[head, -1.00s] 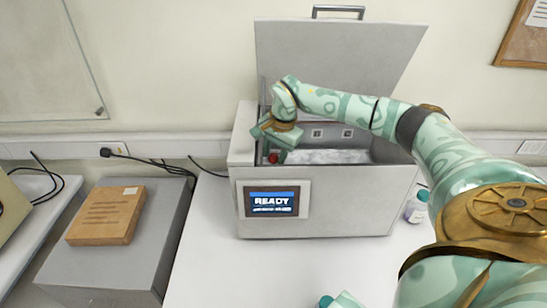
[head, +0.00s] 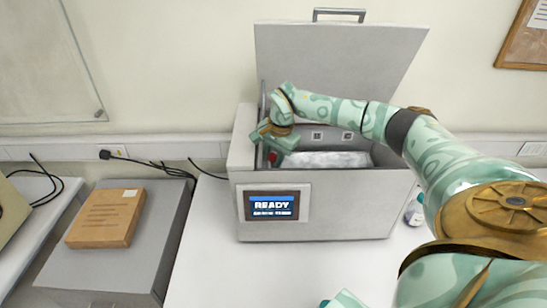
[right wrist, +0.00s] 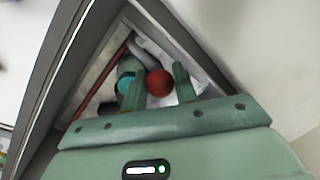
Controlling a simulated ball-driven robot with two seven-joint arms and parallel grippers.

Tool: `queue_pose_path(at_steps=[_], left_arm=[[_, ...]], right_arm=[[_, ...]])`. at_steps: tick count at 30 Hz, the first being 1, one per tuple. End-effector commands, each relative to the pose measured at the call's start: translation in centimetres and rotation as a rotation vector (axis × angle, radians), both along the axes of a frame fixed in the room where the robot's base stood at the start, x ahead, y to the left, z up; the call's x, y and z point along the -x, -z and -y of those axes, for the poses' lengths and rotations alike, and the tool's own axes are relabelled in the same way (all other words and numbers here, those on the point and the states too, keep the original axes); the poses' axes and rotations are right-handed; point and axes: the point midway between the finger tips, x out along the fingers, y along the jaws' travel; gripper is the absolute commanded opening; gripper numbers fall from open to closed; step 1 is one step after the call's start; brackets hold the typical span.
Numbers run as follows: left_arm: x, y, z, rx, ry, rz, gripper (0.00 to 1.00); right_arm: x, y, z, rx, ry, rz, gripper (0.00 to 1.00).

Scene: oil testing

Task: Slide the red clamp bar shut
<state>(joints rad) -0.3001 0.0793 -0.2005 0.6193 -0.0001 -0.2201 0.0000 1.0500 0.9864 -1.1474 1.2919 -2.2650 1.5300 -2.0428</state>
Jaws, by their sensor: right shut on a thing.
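The grey bath box (head: 330,205) stands on the white table with its lid (head: 335,65) up. My right gripper (head: 272,146) reaches into the left end of its opening. It is shut on the red ball knob (head: 274,158), which shows between its two fingers in the right wrist view (right wrist: 159,83). A thin red bar (right wrist: 103,80) runs along the inner wall there; its link to the knob is hidden. A teal round cap (right wrist: 126,82) sits left of the knob, inside the bath. A pale green piece of mine (head: 345,299) shows at the bottom edge, too cut off to read.
A bottle with a teal cap (head: 416,210) stands right of the box. A brown parcel (head: 107,217) lies on a grey cabinet at left. The box's front rim and raised lid bound the opening. The table in front is mostly clear.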

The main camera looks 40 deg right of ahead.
Motion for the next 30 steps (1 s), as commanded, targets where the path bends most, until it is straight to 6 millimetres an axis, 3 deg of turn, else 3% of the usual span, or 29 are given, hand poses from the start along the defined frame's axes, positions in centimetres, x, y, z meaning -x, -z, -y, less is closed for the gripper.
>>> queue_pose_path(at_steps=[6, 7, 19, 23, 30], left_arm=[[-0.3, 0.0, 0.1, 0.001, 0.000, 0.004, 0.36], [-0.1, 0.0, 0.0, 0.001, 0.000, 0.002, 0.36], [0.1, 0.1, -0.1, -0.001, 0.000, -0.001, 0.36], [0.0, 0.4, -0.1, -0.001, 0.000, -0.001, 0.36], [0.0, 0.6, -0.1, -0.001, 0.000, -0.001, 0.36]], right_arm=[[-0.4, -0.3, 0.5, 0.013, 0.000, 0.018, 0.00], [-0.4, -0.3, 0.5, 0.013, 0.000, 0.018, 0.37], [-0.2, -1.0, 0.5, 0.011, -0.001, 0.017, 0.37], [0.2, -3.5, 0.7, 0.012, 0.000, 0.018, 0.37], [1.4, -10.0, 1.0, 0.011, 0.000, 0.020, 0.37]])
